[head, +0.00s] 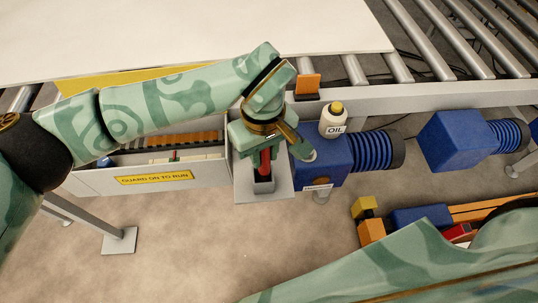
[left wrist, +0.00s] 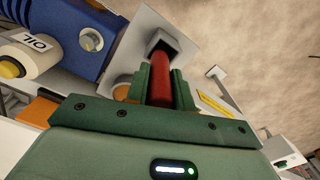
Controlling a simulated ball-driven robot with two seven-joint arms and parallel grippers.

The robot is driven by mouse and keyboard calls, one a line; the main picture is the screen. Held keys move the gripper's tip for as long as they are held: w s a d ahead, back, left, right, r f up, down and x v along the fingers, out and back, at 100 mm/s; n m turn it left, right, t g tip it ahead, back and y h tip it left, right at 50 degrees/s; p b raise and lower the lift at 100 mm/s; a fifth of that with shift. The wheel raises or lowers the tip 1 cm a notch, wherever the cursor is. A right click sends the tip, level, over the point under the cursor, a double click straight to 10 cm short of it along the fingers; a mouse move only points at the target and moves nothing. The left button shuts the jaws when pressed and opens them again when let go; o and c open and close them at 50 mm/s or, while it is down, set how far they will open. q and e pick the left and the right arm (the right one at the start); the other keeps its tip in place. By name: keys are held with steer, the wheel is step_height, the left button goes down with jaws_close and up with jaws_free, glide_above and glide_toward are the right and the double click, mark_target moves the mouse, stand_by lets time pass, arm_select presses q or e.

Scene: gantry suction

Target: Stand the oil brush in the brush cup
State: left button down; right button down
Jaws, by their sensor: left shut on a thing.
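My left gripper (head: 262,146) points down and is shut on the oil brush (head: 265,160), whose red handle shows between the fingers. In the left wrist view the brush (left wrist: 161,82) runs between the two green fingers of the gripper (left wrist: 160,95). The brush cup (head: 263,187) is a grey square cup on a pale plate, directly below the gripper. It also shows in the left wrist view (left wrist: 172,45). The brush's lower end is at the cup's dark mouth; how deep it reaches is hidden. My right gripper is out of view.
A white oil bottle (head: 333,122) with a yellow cap stands right of the gripper, by a blue motor (head: 318,172). An orange block (head: 307,85) is behind. A guard box (head: 155,180) with a yellow label lies left. Conveyor rollers (head: 455,45) run at the back right.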

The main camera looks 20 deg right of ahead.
arm_select(q)
steer(key=shift+s+f, duration=0.15)
steer(key=shift+f, duration=0.5)
steer(key=shift+s+a+r, duration=0.15)
steer(key=shift+a+r, duration=0.05)
steer(key=shift+a, duration=0.05)
steer(key=shift+a+r, duration=0.1)
steer(key=shift+w, duration=0.2)
steer(key=shift+s+f, duration=0.1)
steer(key=shift+f, duration=0.4)
steer(key=c, duration=1.2)
jaws_free()
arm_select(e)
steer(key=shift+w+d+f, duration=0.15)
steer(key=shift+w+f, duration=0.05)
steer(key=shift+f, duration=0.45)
